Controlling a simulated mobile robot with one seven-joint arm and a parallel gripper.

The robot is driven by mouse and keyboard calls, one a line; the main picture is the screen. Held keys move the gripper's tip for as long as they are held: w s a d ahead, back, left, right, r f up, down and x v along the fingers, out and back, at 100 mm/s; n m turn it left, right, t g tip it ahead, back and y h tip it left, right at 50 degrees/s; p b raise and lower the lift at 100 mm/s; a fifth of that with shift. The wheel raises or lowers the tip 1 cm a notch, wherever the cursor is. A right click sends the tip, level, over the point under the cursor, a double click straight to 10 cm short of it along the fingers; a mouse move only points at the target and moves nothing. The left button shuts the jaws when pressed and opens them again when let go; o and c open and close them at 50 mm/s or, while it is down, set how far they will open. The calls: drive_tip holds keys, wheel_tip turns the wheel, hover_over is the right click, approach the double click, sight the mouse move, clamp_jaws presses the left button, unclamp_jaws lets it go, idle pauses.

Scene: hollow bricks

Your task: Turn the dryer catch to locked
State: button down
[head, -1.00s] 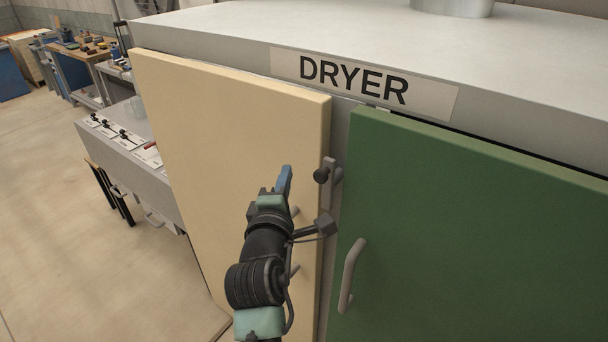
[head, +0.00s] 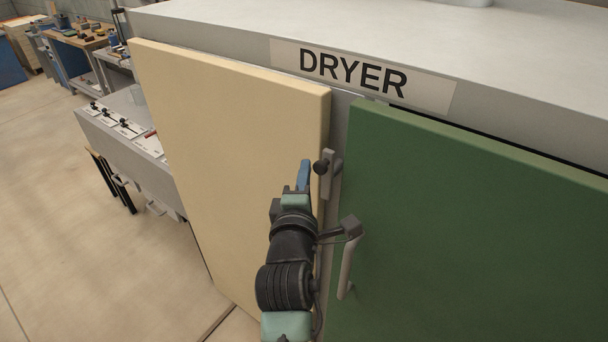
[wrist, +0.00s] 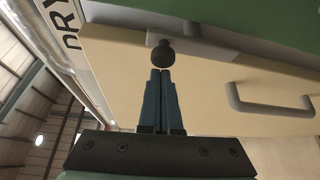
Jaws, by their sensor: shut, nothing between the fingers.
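The dryer catch (head: 327,176) is a small grey bar with a dark round knob (head: 320,167), set on the strip between the cream door (head: 225,150) and the green door (head: 450,220). The bar stands upright in the head view. My gripper (head: 305,165) is shut and empty, just left of the knob in front of the cream door. In the wrist view the closed blue fingertips (wrist: 161,74) point at the dark knob (wrist: 162,54), very close to it; I cannot tell whether they touch. My wrist hides part of the cream door.
A DRYER label (head: 353,72) is above the doors. A grey bench (head: 125,130) with several small items stands at left. The floor at lower left is clear.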

drive_tip(key=shift+s+d+f+m+t+b, duration=0.2)
drive_tip(key=shift+m+b, duration=0.25)
drive_tip(key=shift+b, duration=0.4)
drive_tip(key=shift+d+r+m+t+b, duration=0.1)
drive_tip(key=shift+m+t+b, duration=0.3)
drive_tip(key=shift+b, duration=0.4)
drive_tip(key=m+b, duration=0.2)
drive_tip(key=b, duration=0.2)
drive_tip(key=d+m+t+h+b, duration=0.1)
drive_tip(key=m+b, duration=0.1)
drive_tip(key=b, duration=0.2)
drive_tip(key=s+m+t+b, duration=0.1)
drive_tip(key=m+b, duration=0.1)
drive_tip(key=b, duration=0.3)
drive_tip(key=shift+s+d+f+h, duration=0.1)
drive_tip(key=shift+d+f+h, duration=0.25)
drive_tip(key=shift+f+h, duration=0.05)
drive_tip(key=m+h+b, duration=0.2)
drive_tip(key=m+b, duration=0.2)
drive_tip(key=b, duration=0.3)
drive_tip(key=s+d+f+m+h+b, duration=0.1)
drive_tip(key=m+h+b, duration=0.2)
drive_tip(key=b, duration=0.4)
drive_tip(key=d+m+h+b, duration=0.1)
drive_tip(key=m+h+b, duration=0.1)
drive_tip(key=m+b, duration=0.3)
drive_tip(key=shift+s+f+m+b, duration=0.2)
drive_tip(key=shift+f+m+b, duration=0.15)
drive_tip(key=shift+b, duration=1.4)
